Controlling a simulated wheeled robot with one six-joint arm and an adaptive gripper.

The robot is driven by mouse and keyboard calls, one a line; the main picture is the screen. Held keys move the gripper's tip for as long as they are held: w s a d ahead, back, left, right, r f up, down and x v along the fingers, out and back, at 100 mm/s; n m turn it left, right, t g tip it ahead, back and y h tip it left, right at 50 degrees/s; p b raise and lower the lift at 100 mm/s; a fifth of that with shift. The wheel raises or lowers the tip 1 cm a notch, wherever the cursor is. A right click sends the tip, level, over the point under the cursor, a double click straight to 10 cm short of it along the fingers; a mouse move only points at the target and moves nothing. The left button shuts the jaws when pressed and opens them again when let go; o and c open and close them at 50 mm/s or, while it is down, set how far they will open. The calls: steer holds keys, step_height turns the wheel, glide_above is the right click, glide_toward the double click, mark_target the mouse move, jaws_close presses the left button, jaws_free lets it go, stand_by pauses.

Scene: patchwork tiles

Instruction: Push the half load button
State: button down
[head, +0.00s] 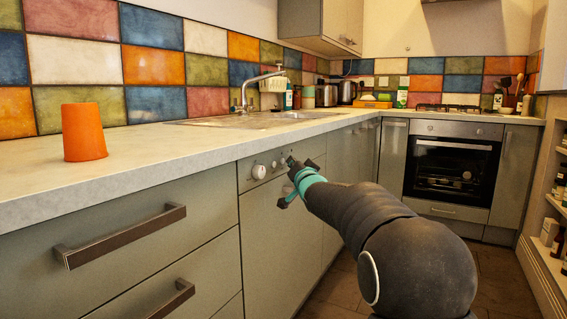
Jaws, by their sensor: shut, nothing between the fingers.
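A built-in appliance with a grey-green control panel (249,181) sits under the worktop, left of the picture's middle. A round white knob (259,172) shows on the panel's left part. Small dark marks or buttons (276,165) show just right of the knob, too small to tell which is the half load button. My gripper (289,163) is shut and empty, its tip at or very close to the panel, right of the knob. Whether it touches a button cannot be told. My gripper and arm hide part of the panel's right side.
An orange cup (83,132) stands upside down on the worktop (150,151). Drawer handles (122,236) stick out at the left. An oven (451,168) is at the back, and shelves with bottles (555,205) stand at the right. The floor (335,290) is partly clear.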

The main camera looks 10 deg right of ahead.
steer(key=shift+a, duration=0.1)
steer(key=shift+w+a, duration=0.25)
steer(key=shift+a, duration=0.1)
stand_by(0.5)
steer(key=shift+s+d, duration=0.3)
steer(key=shift+d, duration=0.2)
steer(key=shift+s+d+p, duration=0.45)
steer(key=shift+s+d, duration=0.45)
steer(key=shift+d, duration=0.3)
steer(key=shift+s+d+p, duration=0.4)
steer(key=shift+s+d, duration=0.45)
steer(key=shift+d, duration=0.35)
stand_by(1.1)
